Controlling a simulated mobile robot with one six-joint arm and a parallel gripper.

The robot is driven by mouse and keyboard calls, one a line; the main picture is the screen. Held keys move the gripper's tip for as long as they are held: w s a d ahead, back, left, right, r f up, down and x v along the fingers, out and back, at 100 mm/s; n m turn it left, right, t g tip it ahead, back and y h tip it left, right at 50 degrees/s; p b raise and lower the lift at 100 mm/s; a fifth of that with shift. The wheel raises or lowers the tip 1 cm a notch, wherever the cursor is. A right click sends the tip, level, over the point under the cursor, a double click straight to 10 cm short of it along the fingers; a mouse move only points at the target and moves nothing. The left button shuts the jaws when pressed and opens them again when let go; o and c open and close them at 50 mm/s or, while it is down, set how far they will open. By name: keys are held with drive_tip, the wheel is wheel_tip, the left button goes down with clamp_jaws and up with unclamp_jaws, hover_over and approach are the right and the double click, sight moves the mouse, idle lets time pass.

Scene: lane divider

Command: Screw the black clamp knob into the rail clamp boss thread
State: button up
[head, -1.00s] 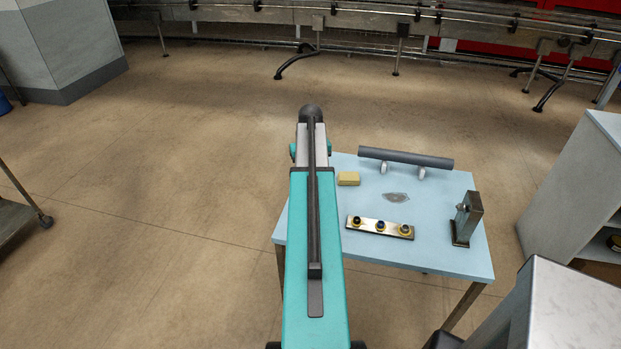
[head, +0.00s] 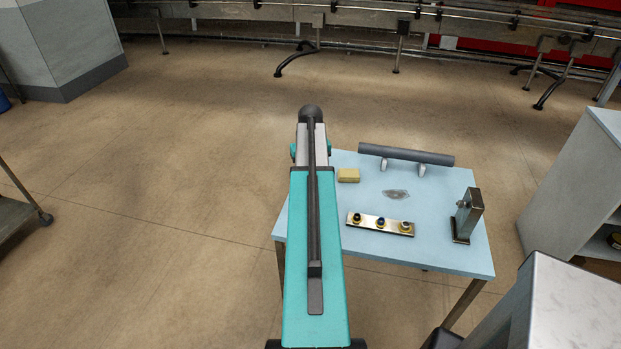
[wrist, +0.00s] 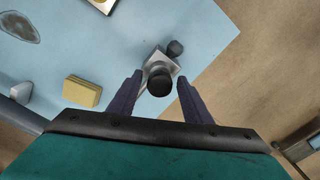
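In the wrist view a round black knob (wrist: 160,82) sits between the two fingers of my gripper (wrist: 160,79), with gaps on both sides. The gripper is open. A small pale metal block (wrist: 153,60) shows under and behind this knob, near the table edge; I cannot tell whether it is the rail clamp boss. A second dark round piece (wrist: 175,47) is beside the block. No thread is visible. In the head view my arm hides the gripper and this block. A metal post on a dark base (head: 467,215) stands at the table's right.
The light blue table (head: 440,250) also holds a yellow block (head: 348,175), a clear flat patch (head: 396,194), a grey tube on supports (head: 405,155) and a strip with three ringed caps (head: 380,226). A grey cabinet (head: 575,190) stands right. Open floor lies left.

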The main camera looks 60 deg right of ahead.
idle(0.4)
drive_tip(key=shift+r+b, duration=1.9)
drive_tip(key=shift+r, duration=5)
